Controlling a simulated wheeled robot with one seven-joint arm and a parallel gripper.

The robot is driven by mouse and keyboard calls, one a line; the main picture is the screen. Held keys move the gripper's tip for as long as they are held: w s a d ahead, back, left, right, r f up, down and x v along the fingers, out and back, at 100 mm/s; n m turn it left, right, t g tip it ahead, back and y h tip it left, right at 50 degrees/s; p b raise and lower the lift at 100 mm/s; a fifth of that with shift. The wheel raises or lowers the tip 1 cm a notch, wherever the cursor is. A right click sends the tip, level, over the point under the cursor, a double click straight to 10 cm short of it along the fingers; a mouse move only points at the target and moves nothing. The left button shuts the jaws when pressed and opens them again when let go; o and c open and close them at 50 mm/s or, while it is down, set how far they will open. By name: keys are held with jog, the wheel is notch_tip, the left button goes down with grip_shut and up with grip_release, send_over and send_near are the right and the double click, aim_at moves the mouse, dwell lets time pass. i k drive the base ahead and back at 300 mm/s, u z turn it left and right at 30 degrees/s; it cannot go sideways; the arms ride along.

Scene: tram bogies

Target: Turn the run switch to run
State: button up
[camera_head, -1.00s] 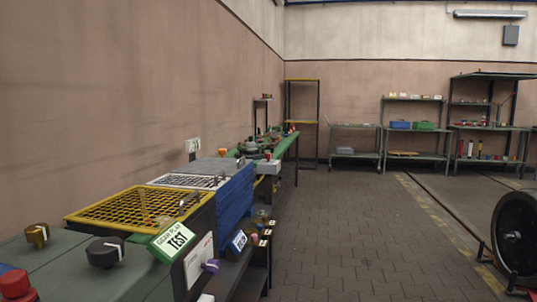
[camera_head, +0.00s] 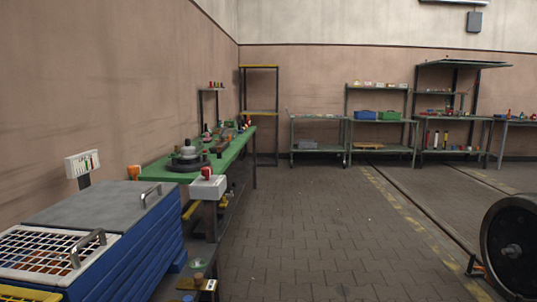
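No switch that I can read as the run switch shows now. A light grey box (camera_head: 207,188) with a red knob (camera_head: 206,173) on top stands at the near end of the green bench; I cannot tell whether it is the switch, and no lettering is readable on it. My gripper is not in view.
Blue crates (camera_head: 135,262) with a grey lid (camera_head: 105,208) and a white grid lid (camera_head: 50,250) fill the near left. A green bench (camera_head: 160,172) runs along the left wall. Shelves (camera_head: 380,120) line the back. A black wheel (camera_head: 508,245) stands at right. The paved floor (camera_head: 310,225) between is clear.

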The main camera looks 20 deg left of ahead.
aim_at(206, 172)
jog(key=u, duration=0.1)
jog(key=i, duration=1.35)
jog(key=u, duration=1.3)
jog(key=i, duration=1.05)
jog(key=u, duration=0.9)
